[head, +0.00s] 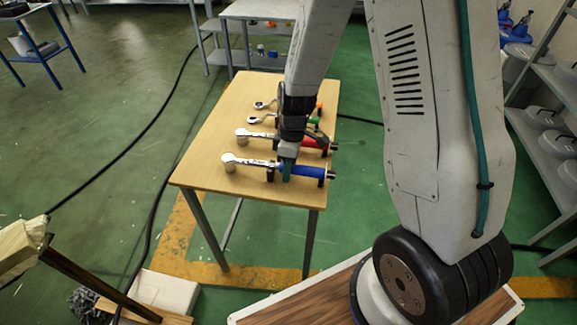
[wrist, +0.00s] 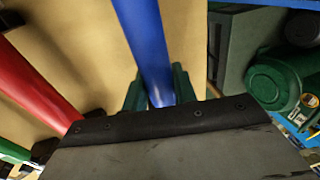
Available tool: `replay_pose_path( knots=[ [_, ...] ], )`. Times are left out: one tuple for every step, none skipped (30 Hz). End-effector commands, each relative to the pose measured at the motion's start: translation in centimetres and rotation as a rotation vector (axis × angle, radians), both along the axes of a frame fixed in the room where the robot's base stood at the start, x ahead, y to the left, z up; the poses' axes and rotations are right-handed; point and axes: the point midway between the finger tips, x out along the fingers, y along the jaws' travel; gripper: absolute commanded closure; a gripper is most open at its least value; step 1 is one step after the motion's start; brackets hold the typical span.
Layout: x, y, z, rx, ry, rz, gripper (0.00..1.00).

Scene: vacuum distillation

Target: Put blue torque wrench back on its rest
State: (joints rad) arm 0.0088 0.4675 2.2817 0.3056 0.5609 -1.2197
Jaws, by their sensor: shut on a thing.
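The blue torque wrench (head: 300,170) lies level along the near edge of the wooden table in the head view, its silver head to the left. My gripper (head: 287,172) comes down from above and is shut on it near where the blue handle meets the silver shaft. In the wrist view the blue handle (wrist: 147,45) runs between my green fingers (wrist: 157,92). The black rest (head: 321,181) shows under the wrench, with a post near each end of the handle. I cannot tell whether the wrench touches the posts or hovers slightly above them.
A red-handled wrench (head: 312,143) lies just behind on the table (head: 215,150), close to my gripper. Green-handled (head: 313,120) and orange-handled (head: 318,106) wrenches lie farther back. The table's left side is clear. Grey shelves (head: 545,145) stand at the right.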

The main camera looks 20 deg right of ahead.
Motion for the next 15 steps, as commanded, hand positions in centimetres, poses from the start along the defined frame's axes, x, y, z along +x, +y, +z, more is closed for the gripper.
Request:
replay_pose_path(
  knots=[
    [0.04,0.00,-0.11,0.000,0.000,0.000,1.00],
    [0.04,0.00,-0.18,0.000,0.000,0.000,1.00],
    [0.04,0.00,-0.28,0.000,0.000,0.000,1.00],
    [0.04,0.01,-0.35,0.000,0.000,0.001,1.00],
    [0.04,0.01,-0.43,0.000,0.000,0.001,1.00],
    [0.03,0.00,-0.51,0.000,0.000,0.001,1.00],
    [0.05,0.00,-0.47,0.000,-0.002,0.001,0.64],
    [0.05,0.00,-0.46,0.000,-0.002,0.001,0.56],
    [0.05,0.00,-0.46,0.000,-0.002,0.001,0.47],
    [0.04,0.01,-0.47,0.000,-0.002,0.001,0.47],
    [0.04,0.01,-0.46,0.000,-0.002,0.001,0.47],
    [0.03,0.00,-0.46,0.000,0.000,0.001,0.47],
    [0.03,0.01,-0.47,0.000,0.000,0.001,0.47],
    [0.02,0.01,-0.47,0.000,0.000,0.001,0.47],
    [0.02,0.01,-0.47,0.000,0.000,0.001,0.47]
  ],
)
